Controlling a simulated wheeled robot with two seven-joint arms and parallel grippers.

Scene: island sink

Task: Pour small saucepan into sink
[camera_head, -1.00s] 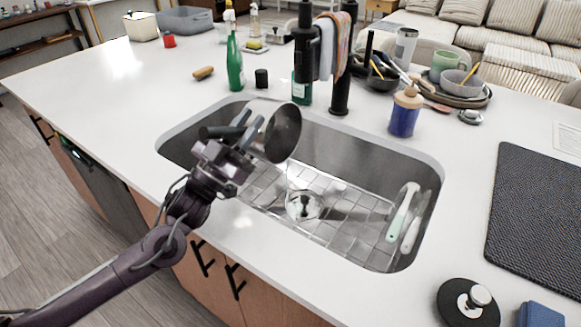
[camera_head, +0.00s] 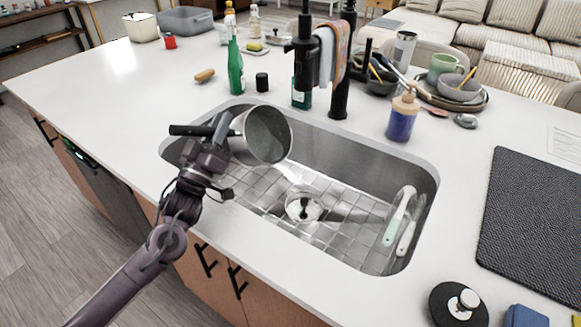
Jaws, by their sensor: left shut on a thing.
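The small saucepan (camera_head: 264,135) is a metal pan with a dark handle (camera_head: 188,130). It is tilted on its side above the left end of the sink, its opening facing right and toward me. My left gripper (camera_head: 222,130) is shut on the saucepan at its handle side. The metal sink (camera_head: 345,150) is set in the white island top, with a wire grid and a round drain (camera_head: 303,207) at the bottom. I cannot make out any contents in the pan. My right gripper is not in view.
Dark faucet parts (camera_head: 343,75) stand behind the sink, with a green bottle (camera_head: 235,68) at left and a blue soap bottle (camera_head: 402,117) at right. Brushes (camera_head: 400,220) lie in the sink's right end. A dark mat (camera_head: 535,220) covers the right counter. The left counter is largely clear.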

